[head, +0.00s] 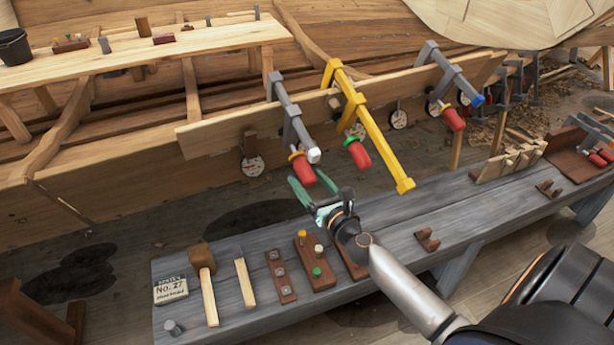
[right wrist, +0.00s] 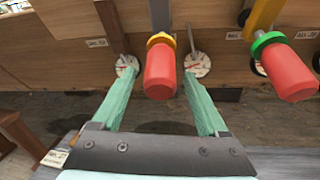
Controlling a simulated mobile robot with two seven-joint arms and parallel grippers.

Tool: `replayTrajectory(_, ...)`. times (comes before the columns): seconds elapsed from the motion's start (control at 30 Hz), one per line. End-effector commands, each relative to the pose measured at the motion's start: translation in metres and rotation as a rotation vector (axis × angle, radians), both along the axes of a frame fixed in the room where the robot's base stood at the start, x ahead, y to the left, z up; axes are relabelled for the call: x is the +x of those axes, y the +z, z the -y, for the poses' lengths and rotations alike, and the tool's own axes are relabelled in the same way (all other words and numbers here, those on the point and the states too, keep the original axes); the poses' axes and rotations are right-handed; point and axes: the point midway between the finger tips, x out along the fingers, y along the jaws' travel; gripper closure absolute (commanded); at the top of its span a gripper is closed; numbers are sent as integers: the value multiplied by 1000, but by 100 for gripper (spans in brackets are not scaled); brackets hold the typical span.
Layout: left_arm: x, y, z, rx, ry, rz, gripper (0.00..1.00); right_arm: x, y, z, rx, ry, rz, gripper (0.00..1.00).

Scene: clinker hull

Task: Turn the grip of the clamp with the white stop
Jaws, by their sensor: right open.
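The clamp with the white stop (head: 314,155) is the grey one at the left of the plank. Its red grip (head: 303,171) hangs below a yellow collar; the grip also shows in the right wrist view (right wrist: 160,76). My right gripper (head: 305,178) is open, with its green fingers reaching up toward this grip. In the right wrist view the grip appears between the fingertips (right wrist: 158,80), with a gap on both sides. I cannot tell how deep the grip sits between them. My left gripper is not in view.
A yellow clamp (head: 371,128) with a green collar and red grip (head: 358,155) hangs close on the right. A grey clamp with a blue stop (head: 477,100) is farther right. Below is a grey bench (head: 390,222) with a mallet (head: 207,285) and wooden blocks.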

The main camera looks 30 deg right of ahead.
Motion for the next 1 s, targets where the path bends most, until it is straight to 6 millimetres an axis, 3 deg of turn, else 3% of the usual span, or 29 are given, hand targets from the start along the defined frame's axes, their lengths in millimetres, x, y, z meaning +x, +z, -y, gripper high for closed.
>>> replayTrajectory(0.13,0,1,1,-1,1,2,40,10,0,1,-1,0,-1,24)
replayTrajectory(0.47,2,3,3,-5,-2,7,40,12,0,1,-1,0,0,24)
replayTrajectory(1.0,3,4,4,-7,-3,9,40,12,0,1,0,0,-1,84)
